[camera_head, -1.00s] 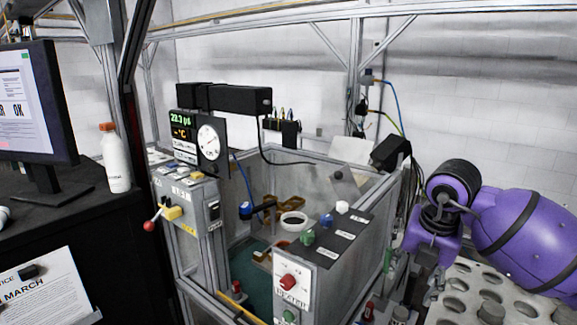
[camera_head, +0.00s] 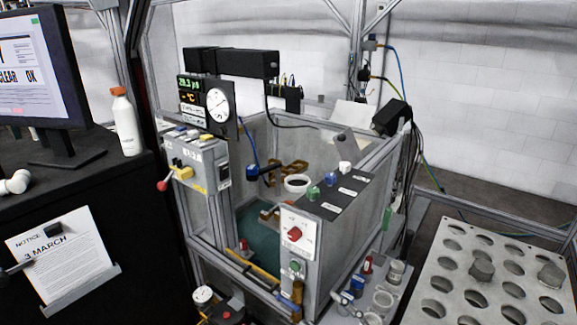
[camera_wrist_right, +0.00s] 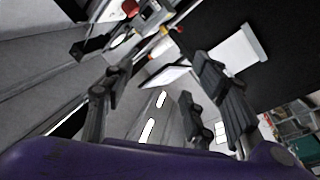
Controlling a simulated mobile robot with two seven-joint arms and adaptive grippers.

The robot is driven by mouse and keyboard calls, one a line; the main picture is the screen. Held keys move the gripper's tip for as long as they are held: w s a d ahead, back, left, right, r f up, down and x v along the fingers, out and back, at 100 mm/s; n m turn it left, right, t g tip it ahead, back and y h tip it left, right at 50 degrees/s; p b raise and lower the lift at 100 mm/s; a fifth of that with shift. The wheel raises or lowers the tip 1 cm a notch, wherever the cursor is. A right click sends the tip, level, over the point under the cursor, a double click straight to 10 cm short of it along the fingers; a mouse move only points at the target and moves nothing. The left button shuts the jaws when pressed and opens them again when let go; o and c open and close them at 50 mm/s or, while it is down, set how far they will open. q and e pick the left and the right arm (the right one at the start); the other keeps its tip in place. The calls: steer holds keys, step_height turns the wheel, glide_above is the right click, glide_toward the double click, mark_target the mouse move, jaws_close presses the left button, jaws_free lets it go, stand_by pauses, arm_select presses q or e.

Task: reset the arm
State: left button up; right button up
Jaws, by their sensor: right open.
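My right gripper (camera_wrist_right: 157,85) shows in the right wrist view. Its two dark jointed fingers stand wide apart with nothing between them. A purple part of my own arm fills the bottom of that view. No purple arm shows in the head view now, and I cannot make out my left gripper there. The task names no other object.
A framed open tank (camera_head: 345,235) stands mid-view with a control panel (camera_head: 297,235) and a gauge (camera_head: 218,105). A perforated tray (camera_head: 455,290) is at the right. A monitor (camera_head: 45,65) and white bottle (camera_head: 126,122) stand on a black desk (camera_head: 70,195) at the left.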

steer(key=s+d+f+m+h, duration=0.4)
steer(key=d+f+m+h, duration=0.15)
steer(key=f, duration=0.25)
steer(key=s+d+f+m+h, duration=0.4)
steer(key=d+f+m+h, duration=0.15)
steer(key=f, duration=0.25)
steer(key=s+f+m+g+h, duration=0.1)
steer(key=s+f+m+g, duration=0.2)
steer(key=s+f+g, duration=0.3)
steer(key=s+f, duration=0.5)
steer(key=s, duration=0.3)
steer(key=shift+s+d+m+h, duration=0.15)
steer(key=shift+d+m+h, duration=0.15)
steer(key=shift+d+h, duration=0.1)
steer(key=shift+f, duration=0.1)
